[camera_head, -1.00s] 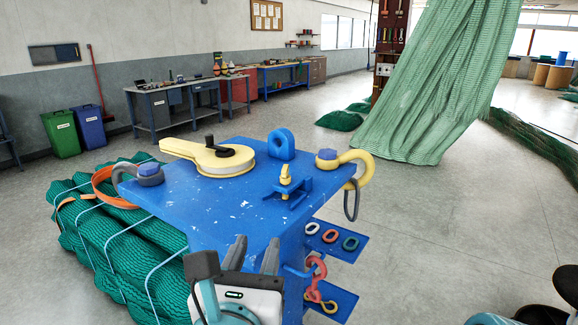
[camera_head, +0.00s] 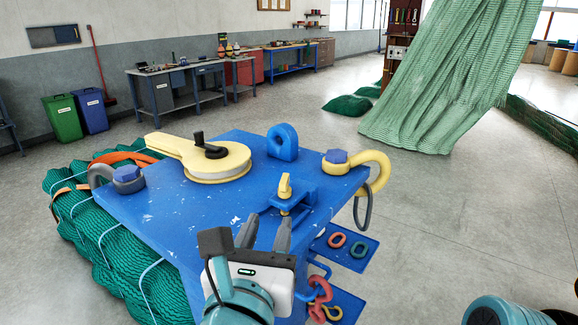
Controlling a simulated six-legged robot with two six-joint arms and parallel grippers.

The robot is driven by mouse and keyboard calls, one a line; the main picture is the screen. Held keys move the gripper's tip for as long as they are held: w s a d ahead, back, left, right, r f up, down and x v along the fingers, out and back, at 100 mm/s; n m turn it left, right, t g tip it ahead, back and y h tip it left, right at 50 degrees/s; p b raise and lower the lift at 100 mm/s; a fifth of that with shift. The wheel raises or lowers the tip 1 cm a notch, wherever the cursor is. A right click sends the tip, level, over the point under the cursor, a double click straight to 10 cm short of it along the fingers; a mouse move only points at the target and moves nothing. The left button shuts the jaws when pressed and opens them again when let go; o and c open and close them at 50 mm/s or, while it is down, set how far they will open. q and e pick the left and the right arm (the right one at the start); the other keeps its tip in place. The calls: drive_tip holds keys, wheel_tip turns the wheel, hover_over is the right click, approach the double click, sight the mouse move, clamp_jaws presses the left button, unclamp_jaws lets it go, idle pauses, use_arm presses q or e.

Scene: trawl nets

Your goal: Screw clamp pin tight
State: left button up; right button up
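The clamp pin (camera_head: 285,188) is a yellow upright piece with a flat head. It stands in a small blue clamp (camera_head: 297,203) near the front right of the blue worktop (camera_head: 160,217). My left gripper (camera_head: 264,222) reaches in from the bottom, just in front of the clamp and a little left of it. Its two grey fingers are apart with nothing between them, and do not appear to touch the pin. The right gripper does not show; a teal and dark part of mine is at the bottom right.
A yellow block with a black knob (camera_head: 217,164), a blue lug (camera_head: 283,143), a yellow shackle (camera_head: 369,166) and a grey shackle (camera_head: 117,177) sit on the worktop. Coloured links (camera_head: 337,240) lie on a side shelf. Green netting (camera_head: 105,240) is bundled at left.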

sight(286, 174)
use_arm(q)
drive_tip(key=shift+w+d, duration=0.1)
drive_tip(key=shift+w, duration=0.05)
drive_tip(key=shift+r, duration=0.2)
drive_tip(key=shift+w+r, duration=0.15)
drive_tip(key=shift+w, duration=0.15)
drive_tip(key=w+d+p, duration=0.1)
drive_tip(key=w, duration=0.3)
drive_tip(key=w+p, duration=0.2)
drive_tip(key=w, duration=0.3)
drive_tip(key=w+d+p, duration=0.1)
drive_tip(key=w+p, duration=0.1)
drive_tip(key=w, duration=0.3)
drive_tip(key=shift+w+d+f, duration=0.25)
drive_tip(key=shift+d, duration=0.05)
drive_tip(key=shift+s+a+r, duration=0.1)
drive_tip(key=shift+s+a, duration=0.05)
drive_tip(key=shift+c, duration=0.6)
drive_tip(key=shift+w, duration=0.2)
clamp_jaws()
